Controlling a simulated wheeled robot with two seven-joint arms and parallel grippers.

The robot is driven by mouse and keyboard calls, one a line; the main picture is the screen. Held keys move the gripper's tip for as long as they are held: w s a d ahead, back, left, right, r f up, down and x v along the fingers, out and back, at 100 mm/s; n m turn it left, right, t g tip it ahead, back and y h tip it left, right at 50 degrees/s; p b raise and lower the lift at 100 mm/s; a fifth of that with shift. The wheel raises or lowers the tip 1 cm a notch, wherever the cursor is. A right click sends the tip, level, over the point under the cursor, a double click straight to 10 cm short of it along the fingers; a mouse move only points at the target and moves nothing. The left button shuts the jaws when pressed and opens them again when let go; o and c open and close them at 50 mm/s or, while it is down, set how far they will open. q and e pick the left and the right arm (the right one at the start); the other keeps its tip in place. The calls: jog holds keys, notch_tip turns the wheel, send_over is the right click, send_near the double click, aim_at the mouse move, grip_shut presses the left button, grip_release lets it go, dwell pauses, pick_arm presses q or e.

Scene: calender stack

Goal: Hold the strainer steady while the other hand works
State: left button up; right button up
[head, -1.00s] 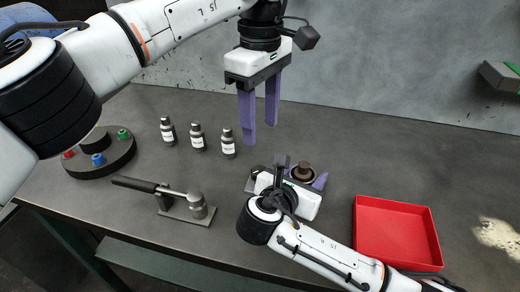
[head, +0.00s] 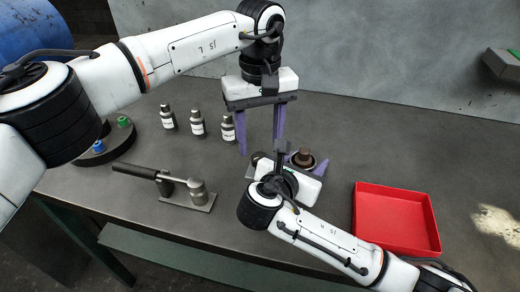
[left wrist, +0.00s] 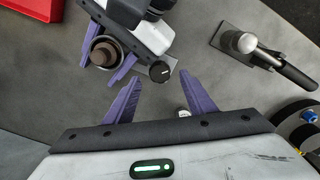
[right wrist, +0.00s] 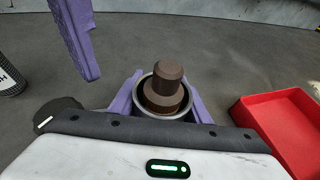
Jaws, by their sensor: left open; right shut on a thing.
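My right gripper (head: 302,161) is shut on a round metal-rimmed cup (right wrist: 143,103), which I take to be the strainer. A brown stepped plug (right wrist: 167,88) stands upright in the cup; it also shows in the head view (head: 303,157) and the left wrist view (left wrist: 103,53). The purple fingers lie on either side of the cup. The cup sits on a grey base with a black dial (left wrist: 159,72). My left gripper (head: 260,145) is open and empty, pointing down above the table just behind and left of the cup. My right wrist hides part of the base.
Several dark bottles with white labels (head: 198,124) stand left of my left gripper. A hammer-like tool on a plate (head: 198,192) lies front left. A red tray (head: 397,222) is at right. A round rack with coloured caps (head: 118,150) is far left.

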aim_at(260, 157)
pick_arm(q)
jog(key=shift+f, duration=1.85)
jog(key=c, duration=1.1)
jog(key=n, duration=0.4)
jog(key=shift+r+n, duration=0.1)
jog(key=shift+n, duration=0.2)
jog(key=n, duration=0.4)
jog(key=shift+n, duration=0.3)
